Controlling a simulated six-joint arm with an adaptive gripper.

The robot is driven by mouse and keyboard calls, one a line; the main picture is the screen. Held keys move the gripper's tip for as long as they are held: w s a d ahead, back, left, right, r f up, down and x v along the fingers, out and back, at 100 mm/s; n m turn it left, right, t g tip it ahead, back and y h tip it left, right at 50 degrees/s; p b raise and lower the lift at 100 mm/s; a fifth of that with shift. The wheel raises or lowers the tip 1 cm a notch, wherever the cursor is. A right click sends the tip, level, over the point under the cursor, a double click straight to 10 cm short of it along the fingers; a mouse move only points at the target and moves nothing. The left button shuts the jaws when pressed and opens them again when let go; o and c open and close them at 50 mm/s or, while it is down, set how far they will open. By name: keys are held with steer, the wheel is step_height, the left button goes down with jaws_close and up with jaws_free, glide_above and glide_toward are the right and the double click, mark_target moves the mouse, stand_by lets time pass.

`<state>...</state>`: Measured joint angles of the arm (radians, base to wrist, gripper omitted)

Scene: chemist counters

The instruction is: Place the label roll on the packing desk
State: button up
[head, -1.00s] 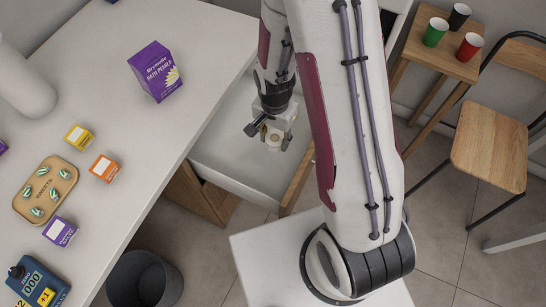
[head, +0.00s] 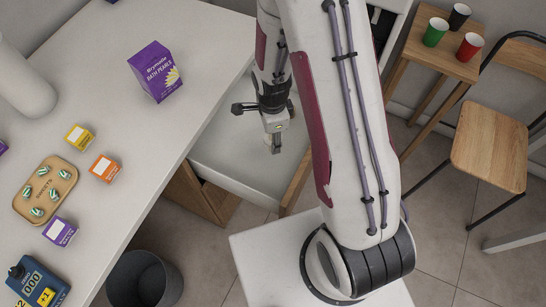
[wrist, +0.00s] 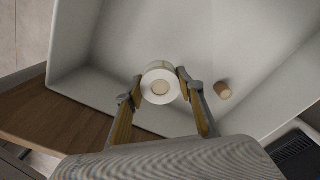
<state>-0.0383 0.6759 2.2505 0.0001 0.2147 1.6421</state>
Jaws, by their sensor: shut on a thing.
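The label roll (wrist: 160,86) is a white roll with a tan core, seen end-on in the wrist view. My gripper (wrist: 161,88) is shut on it, with one finger on each side. Below it is an open drawer (wrist: 120,35) with a pale inside. In the head view my gripper (head: 276,142) hangs over that drawer (head: 225,160), beside the edge of a long white desk (head: 120,120). The roll cannot be made out in the head view. I cannot tell whether this desk is the packing desk.
A small cork-coloured cylinder (wrist: 223,90) lies in the drawer. The desk carries a purple bath pearls box (head: 155,72), small cartons (head: 104,168), a wooden tray (head: 62,168) and a blue device (head: 38,285). Its middle is clear. A bin (head: 145,280) stands below.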

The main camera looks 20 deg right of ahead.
steer(key=shift+m, duration=0.4)
steer(key=shift+f, duration=0.1)
glide_above(272, 159)
steer(key=shift+w+d+f, duration=0.1)
steer(key=shift+f, duration=2.75)
steer(key=shift+f, duration=0.1)
steer(key=shift+f, duration=1.8)
steer(key=shift+f, duration=0.15)
steer(key=o, duration=1.2)
